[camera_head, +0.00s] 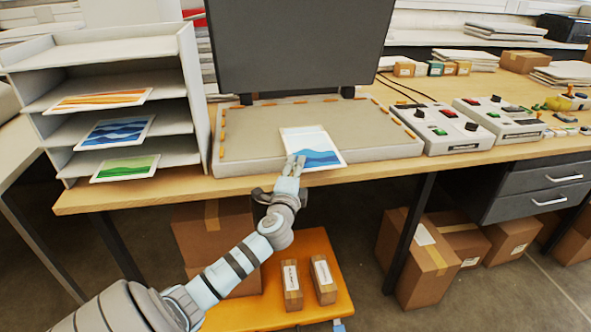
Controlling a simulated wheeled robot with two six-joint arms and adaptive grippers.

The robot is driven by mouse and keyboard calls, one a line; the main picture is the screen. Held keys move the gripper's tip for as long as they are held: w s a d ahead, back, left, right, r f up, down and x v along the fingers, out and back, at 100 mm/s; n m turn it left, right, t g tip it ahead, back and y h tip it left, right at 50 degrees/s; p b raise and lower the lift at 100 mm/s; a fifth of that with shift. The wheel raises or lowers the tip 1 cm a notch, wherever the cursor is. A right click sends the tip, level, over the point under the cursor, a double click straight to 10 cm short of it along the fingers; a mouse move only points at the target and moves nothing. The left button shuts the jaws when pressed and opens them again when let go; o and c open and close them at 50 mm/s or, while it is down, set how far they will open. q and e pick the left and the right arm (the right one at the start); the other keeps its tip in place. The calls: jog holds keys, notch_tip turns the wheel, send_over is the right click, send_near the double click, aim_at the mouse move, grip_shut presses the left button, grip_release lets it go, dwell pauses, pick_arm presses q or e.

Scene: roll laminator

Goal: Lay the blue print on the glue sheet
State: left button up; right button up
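A print with a pale top and blue waves (318,157) is at the front middle of a grey board (250,146), reaching its front edge. I cannot tell whether it rests on the board or is held just above it. My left gripper (295,162) is at the print's near left edge, its fingertips overlapping it. Whether they are closed on the print is too small to tell. Another, darker blue print (115,131) lies in the rack at the left. I cannot make out a separate glue sheet. My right gripper is out of view.
The white rack (190,75) also holds an orange print (100,100) and a green print (125,168). A dark upright panel (300,45) stands behind the board. Two control boxes (445,128) (500,118) stand to its right. Cardboard boxes (418,258) are under the table.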

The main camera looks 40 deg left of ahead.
pick_arm(q)
jog(key=v, duration=1.2)
